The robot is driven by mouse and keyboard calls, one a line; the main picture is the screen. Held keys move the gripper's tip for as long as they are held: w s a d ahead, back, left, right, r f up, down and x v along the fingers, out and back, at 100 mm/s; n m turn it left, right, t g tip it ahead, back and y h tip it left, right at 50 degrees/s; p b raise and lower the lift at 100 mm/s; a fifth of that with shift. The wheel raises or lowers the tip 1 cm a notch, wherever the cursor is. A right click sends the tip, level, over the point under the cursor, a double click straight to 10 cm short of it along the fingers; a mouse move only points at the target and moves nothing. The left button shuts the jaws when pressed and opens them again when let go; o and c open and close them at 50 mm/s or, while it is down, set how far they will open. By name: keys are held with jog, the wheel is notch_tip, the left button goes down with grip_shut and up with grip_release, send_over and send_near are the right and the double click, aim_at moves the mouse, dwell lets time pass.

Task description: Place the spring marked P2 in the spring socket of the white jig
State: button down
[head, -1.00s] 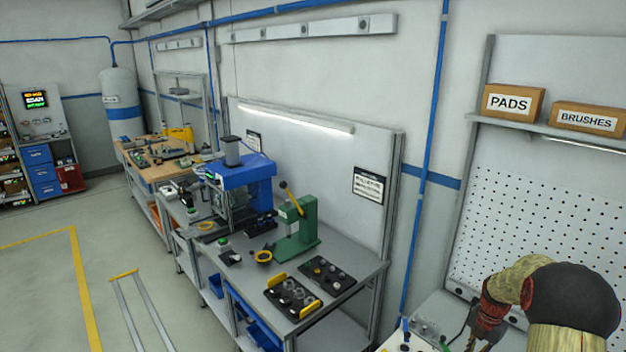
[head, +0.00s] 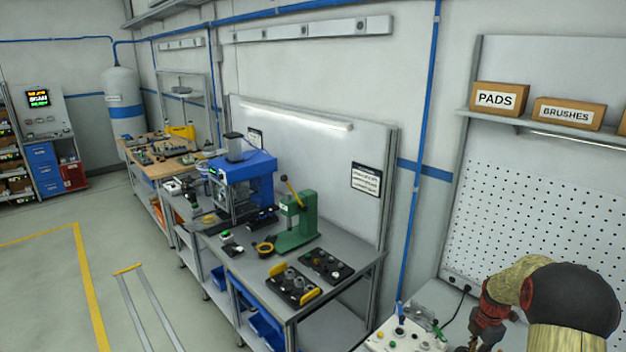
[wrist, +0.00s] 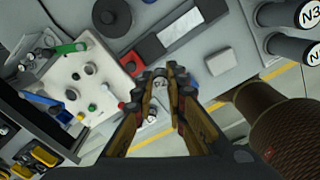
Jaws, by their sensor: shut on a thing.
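My gripper (wrist: 161,84) is in the wrist view, with its fingers drawn close together around a small metallic piece, which looks like the spring (wrist: 157,81). No P2 mark can be read on it. The white jig (wrist: 108,82) lies to the left of the fingertips in the wrist view, apart from them. It carries several knobs, pegs and small coloured parts; I cannot tell which feature is the spring socket. The jig also shows at the bottom of the head view (head: 384,343), left of my arm, where the fingertips are not clear.
In the wrist view, a dark tray with a red part (wrist: 131,63) lies beyond the fingertips. Dark cylinders marked N3 and N (wrist: 292,48) stand at the upper right. In the head view, a pegboard (head: 560,220) rises behind my arm, and a bench with a green press (head: 298,222) stands left.

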jog(key=shift+f+m, duration=0.25)
jog(key=shift+m, duration=0.45)
jog(key=s+a+f+m+b, duration=0.2)
jog(key=a+f+m+b, duration=0.1)
jog(key=a+m, duration=0.3)
jog(key=s+a+f+m+b, duration=0.2)
jog(key=a+f+m+b, duration=0.2)
jog(key=a+m, duration=0.3)
jog(key=s+a+f+m+b, duration=0.2)
jog(key=a+f+m+b, duration=0.2)
jog(key=a+f+m, duration=0.2)
jog(key=shift+s+a+f+m, duration=0.1)
jog(key=shift+s+a+m, duration=0.2)
jog(key=shift+a+m, duration=0.3)
jog(key=s+a+f+n+b, duration=0.1)
jog(key=a+f+b, duration=0.3)
jog(key=a, duration=0.5)
jog(key=shift+a+n+b, duration=0.35)
jog(key=shift+n+b, duration=0.15)
jog(key=shift+b, duration=0.5)
jog(key=shift+s+f, duration=0.1)
jog(key=shift+s, duration=0.05)
